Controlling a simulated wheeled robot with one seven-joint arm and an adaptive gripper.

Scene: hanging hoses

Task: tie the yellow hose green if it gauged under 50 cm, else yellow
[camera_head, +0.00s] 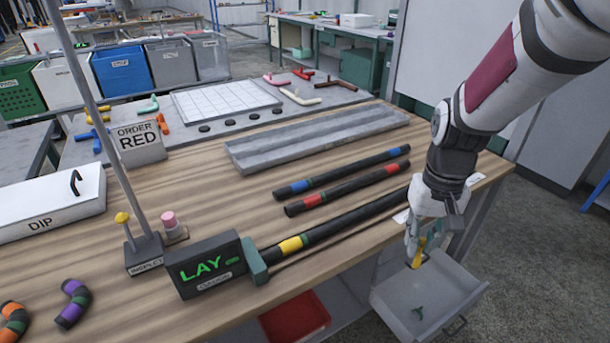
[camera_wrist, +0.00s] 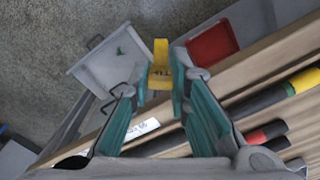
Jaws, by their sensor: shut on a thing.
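My gripper (camera_head: 416,240) hangs past the front right edge of the table, above an open grey tray (camera_head: 395,303). It is shut on a yellow tie (camera_wrist: 160,62), seen between the fingertips in the wrist view; small dark marks show on it. A green tie (camera_head: 418,312) lies in the tray. The yellow hose (camera_head: 345,220) is black with a yellow band and a narrow green band beside it. It lies along the table's front, its left end at a teal block (camera_head: 255,262) by a dark gauge box (camera_head: 207,265) reading "LAY" in green. Its right end is hidden behind my gripper.
Blue-banded (camera_head: 345,170) and red-banded (camera_head: 350,188) hoses lie behind, each with a green band. A grey grooved rack (camera_head: 318,140), "ORDER RED" sign (camera_head: 138,145), post (camera_head: 95,110) and DIP box (camera_head: 50,205) stand on the table. A red bin (camera_head: 295,318) is below its front edge.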

